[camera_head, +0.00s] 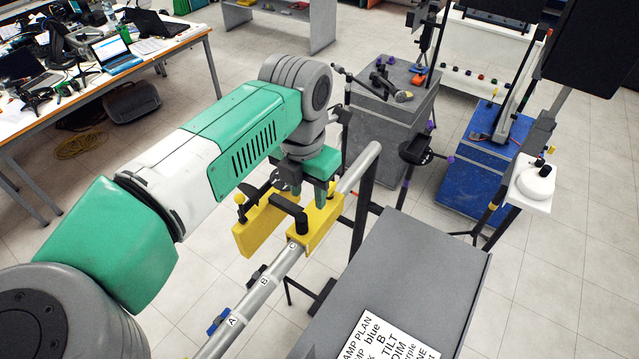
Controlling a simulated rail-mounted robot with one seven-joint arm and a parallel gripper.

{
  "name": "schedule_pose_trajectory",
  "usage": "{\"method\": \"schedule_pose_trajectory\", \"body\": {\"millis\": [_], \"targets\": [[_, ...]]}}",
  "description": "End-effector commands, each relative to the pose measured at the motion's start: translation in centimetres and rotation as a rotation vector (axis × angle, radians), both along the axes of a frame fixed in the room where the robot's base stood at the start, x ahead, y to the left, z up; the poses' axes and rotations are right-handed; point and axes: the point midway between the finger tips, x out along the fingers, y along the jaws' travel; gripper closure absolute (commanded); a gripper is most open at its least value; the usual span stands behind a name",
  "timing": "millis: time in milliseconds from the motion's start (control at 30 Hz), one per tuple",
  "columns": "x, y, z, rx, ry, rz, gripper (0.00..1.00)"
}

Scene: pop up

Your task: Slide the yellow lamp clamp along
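The yellow lamp clamp (318,226) sits on a silver rail (273,276), beside the label C. A black knob or lever (290,207) stands at its left side. A second yellow block (257,232) is to its left, off the rail; how the two join is partly hidden. My gripper (307,187) is at the end of the green and white arm, right above and behind the clamp. Green finger parts reach down to the clamp's top, but the arm hides much of them. I cannot tell whether they touch or grip it.
The rail carries labels A, B and C, with a blue clamp (218,321) near A. A grey table (425,265) with a printed lamp plan sheet (385,340) is right of the rail. Grey and blue cabinets (478,180) stand behind. The rail between B and C looks clear.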

Motion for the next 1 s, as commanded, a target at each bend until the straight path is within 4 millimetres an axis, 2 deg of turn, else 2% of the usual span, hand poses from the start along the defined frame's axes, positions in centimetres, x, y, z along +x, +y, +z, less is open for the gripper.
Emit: {"method": "schedule_pose_trajectory", "body": {"millis": [33, 100, 433, 900, 1000], "targets": [[0.1, 1.1, 0.1, 0.029, 0.004, 0.011, 0.62], [0.1, 1.9, 0.1, 0.050, 0.008, 0.020, 0.62], [0.0, 1.8, -0.4, 0.049, 0.010, 0.019, 0.62], [0.0, 1.7, -7.5, 0.046, 0.011, 0.018, 0.62], [0.0, 1.7, -8.4, 0.046, 0.010, 0.018, 0.64]]}}
